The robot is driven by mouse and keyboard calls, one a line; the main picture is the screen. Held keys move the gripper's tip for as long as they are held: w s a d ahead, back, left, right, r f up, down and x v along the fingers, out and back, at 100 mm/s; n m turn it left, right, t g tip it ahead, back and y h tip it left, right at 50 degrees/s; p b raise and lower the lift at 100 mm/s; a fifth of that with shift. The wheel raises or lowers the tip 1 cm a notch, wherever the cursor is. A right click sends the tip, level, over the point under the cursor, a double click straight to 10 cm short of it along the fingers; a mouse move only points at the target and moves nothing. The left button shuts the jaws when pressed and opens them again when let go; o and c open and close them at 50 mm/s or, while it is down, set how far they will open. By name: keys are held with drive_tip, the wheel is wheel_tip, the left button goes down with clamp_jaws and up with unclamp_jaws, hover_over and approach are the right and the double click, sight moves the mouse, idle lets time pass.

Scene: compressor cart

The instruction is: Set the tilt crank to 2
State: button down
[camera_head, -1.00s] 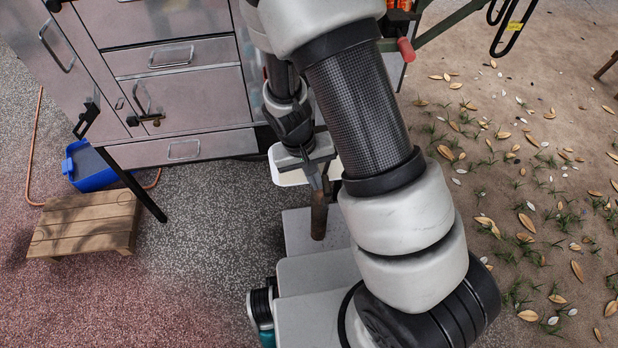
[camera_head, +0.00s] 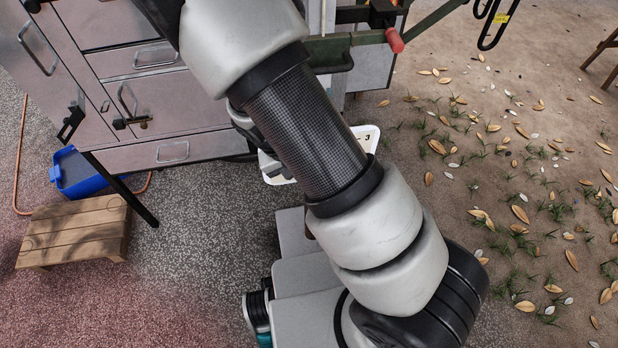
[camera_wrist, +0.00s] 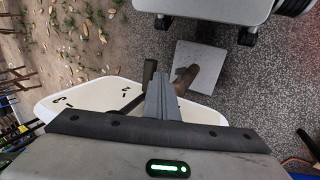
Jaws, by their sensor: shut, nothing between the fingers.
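The white dial plate (camera_head: 366,138) of the crank shows partly from behind my arm in the head view, with a 3 legible near its right edge. In the wrist view the white plate (camera_wrist: 60,100) lies below my gripper, with dark marks too small to read surely. A brown cylindrical handle (camera_wrist: 187,77) stands just right of my gripper's (camera_wrist: 157,82) fingertips. A dark bar and a second dark brown post (camera_wrist: 150,70) show just left of them. My fingers are shut and empty; whether they touch the handle I cannot tell.
A steel drawer cabinet (camera_head: 160,85) stands at the left and back. A blue bin (camera_head: 85,172) and a wooden step (camera_head: 75,232) are on the floor at left. A green bar with a red grip (camera_head: 394,40) is at upper right. Leaf-strewn ground lies right.

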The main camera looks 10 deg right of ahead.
drive_tip(key=shift+d+f+h+b, duration=0.15)
drive_tip(key=shift+d+h+b, duration=0.15)
drive_tip(key=shift+d+h, duration=0.45)
drive_tip(key=shift+d+f+h+b, duration=0.15)
drive_tip(key=shift+d+h+b, duration=0.15)
drive_tip(key=shift+h, duration=0.75)
drive_tip(key=shift+d+f+h+b, duration=0.15)
drive_tip(key=shift+d+h+b, duration=0.15)
drive_tip(key=shift+d+h, duration=0.45)
drive_tip(key=shift+s+a+h, duration=0.1)
drive_tip(key=shift+a+h, duration=0.05)
drive_tip(key=shift+h, duration=0.1)
